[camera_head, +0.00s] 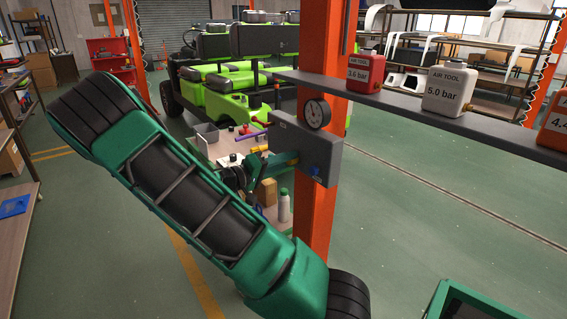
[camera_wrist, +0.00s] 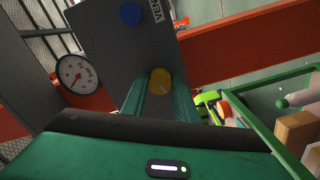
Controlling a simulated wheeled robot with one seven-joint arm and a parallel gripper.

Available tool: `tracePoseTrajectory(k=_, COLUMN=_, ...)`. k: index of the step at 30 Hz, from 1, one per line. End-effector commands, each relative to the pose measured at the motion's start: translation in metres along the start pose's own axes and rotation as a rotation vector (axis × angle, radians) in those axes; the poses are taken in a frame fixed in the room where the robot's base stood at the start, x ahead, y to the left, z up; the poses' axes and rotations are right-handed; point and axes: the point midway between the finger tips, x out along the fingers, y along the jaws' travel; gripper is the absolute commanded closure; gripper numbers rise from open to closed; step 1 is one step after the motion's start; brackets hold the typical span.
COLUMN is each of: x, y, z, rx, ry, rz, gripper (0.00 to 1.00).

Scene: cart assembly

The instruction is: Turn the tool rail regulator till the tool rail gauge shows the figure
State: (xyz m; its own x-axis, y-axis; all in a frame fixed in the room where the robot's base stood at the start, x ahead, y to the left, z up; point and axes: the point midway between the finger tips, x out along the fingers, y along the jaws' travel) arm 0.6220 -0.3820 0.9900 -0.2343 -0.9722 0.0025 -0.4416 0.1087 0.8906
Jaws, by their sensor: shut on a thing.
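The tool rail gauge (camera_head: 317,113) is a round white dial on top of a grey box on the orange post. It shows tilted in the wrist view (camera_wrist: 77,75), with a reddish needle; its figures are too small to read. The regulator is a round yellow knob (camera_wrist: 160,81) on the box's grey face. My gripper (camera_wrist: 160,92) is shut on the yellow knob, one green finger on each side. In the head view my gripper (camera_head: 266,168) is at the box's left side, and the knob cannot be made out there.
A blue button (camera_wrist: 129,13) sits on the same face, by lettering starting "VEN". A shelf (camera_head: 400,97) holds a white container (camera_head: 447,91) marked "AIR TOOL 5.0 bar", a red one (camera_head: 366,72) marked 3.6 bar and a partly cut-off orange one (camera_head: 553,124). A loaded cart stands behind my gripper.

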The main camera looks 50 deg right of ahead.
Motion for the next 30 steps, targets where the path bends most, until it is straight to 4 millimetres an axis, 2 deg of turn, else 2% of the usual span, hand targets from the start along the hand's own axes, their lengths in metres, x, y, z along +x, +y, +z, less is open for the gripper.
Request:
tracePoseTrajectory(k=2, x=-0.001, y=-0.004, z=0.002, rx=-0.007, ry=-0.004, rz=-0.008, gripper=0.95)
tracePoseTrajectory(k=3, x=-0.001, y=-0.004, z=0.002, rx=-0.007, ry=-0.004, rz=-0.008, gripper=0.68)
tracePoseTrajectory(k=5, x=-0.001, y=-0.003, z=0.002, rx=-0.006, ry=-0.004, rz=-0.008, gripper=0.54)
tracePoseTrajectory(k=17, x=-0.006, y=-0.002, z=0.0, rx=-0.003, ry=-0.001, rz=-0.004, gripper=0.54)
tracePoseTrajectory(k=20, x=-0.019, y=-0.002, z=-0.001, rx=-0.003, ry=0.002, rz=-0.006, gripper=0.54)
tracePoseTrajectory(k=30, x=-0.081, y=-0.003, z=0.0, rx=-0.004, ry=0.001, rz=-0.006, gripper=0.54)
